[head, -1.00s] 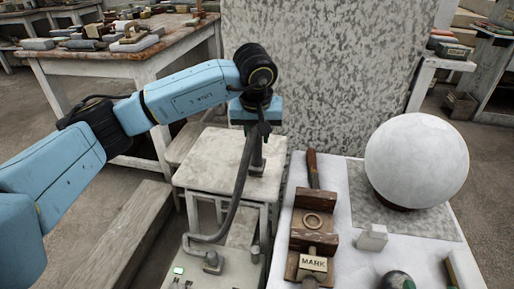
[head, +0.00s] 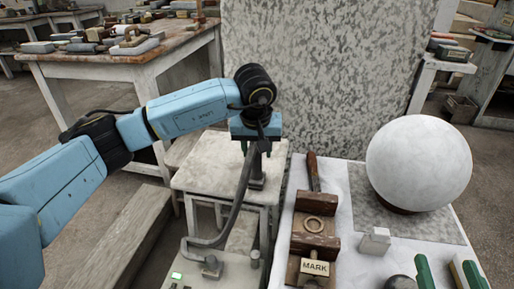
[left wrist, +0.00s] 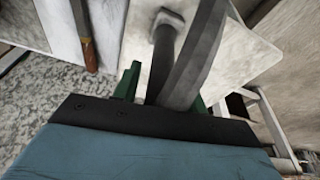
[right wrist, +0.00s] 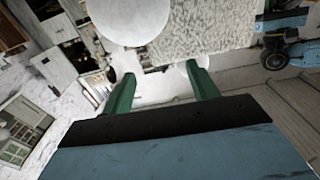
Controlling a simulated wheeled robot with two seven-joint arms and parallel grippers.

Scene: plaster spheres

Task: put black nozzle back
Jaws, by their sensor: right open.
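My left gripper (head: 256,148) is above the white stool (head: 198,178); its green fingers stand apart on either side of a dark upright piece. This piece, the black nozzle or its holder (head: 256,172), stands on the stool top; where one ends and the other begins, I cannot tell. A dark grey hose (head: 243,185) hangs from below the gripper down to a low base. In the left wrist view the hose (left wrist: 200,45) passes between the spread fingers (left wrist: 165,95). My right gripper (head: 447,272) is open and empty; its fingers (right wrist: 163,85) also show apart in the right wrist view.
A speckled panel (head: 320,75) stands behind the stool.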

